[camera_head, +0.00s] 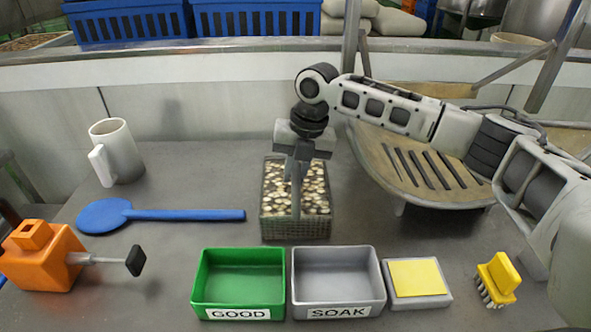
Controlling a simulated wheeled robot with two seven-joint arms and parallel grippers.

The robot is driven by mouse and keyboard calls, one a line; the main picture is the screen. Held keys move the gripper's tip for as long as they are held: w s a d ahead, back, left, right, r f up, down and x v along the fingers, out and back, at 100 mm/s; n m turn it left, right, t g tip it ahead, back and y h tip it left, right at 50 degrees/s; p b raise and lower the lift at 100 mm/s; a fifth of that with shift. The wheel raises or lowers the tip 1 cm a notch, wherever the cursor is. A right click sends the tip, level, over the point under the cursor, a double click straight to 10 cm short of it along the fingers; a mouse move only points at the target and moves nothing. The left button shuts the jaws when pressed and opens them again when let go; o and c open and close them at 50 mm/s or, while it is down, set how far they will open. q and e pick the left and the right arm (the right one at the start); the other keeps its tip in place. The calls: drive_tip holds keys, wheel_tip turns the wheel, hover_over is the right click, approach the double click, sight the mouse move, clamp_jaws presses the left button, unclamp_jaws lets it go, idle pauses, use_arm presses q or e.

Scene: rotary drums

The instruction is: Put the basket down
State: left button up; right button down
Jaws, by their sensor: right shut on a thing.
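The basket (296,229) is a dark wire-mesh box filled with pale and brown bean-like pieces, in the middle of the grey table. My right gripper (297,178) points down over its middle and is shut on the basket's handle, which is largely hidden by the fingers. The basket looks upright. I cannot tell whether its bottom touches the table. My left gripper is not in view.
In front stand a green GOOD tray (239,305), a grey SOAK tray (338,303) and a yellow pad (417,278). A yellow brush (498,278) is right; a blue paddle (170,215), white mug (124,152) and orange tool (42,258) are left. A slotted stand (425,190) is behind right.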

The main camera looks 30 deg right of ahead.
drive_tip(key=c, duration=1.4)
unclamp_jaws()
drive_tip(key=shift+f, duration=0.1)
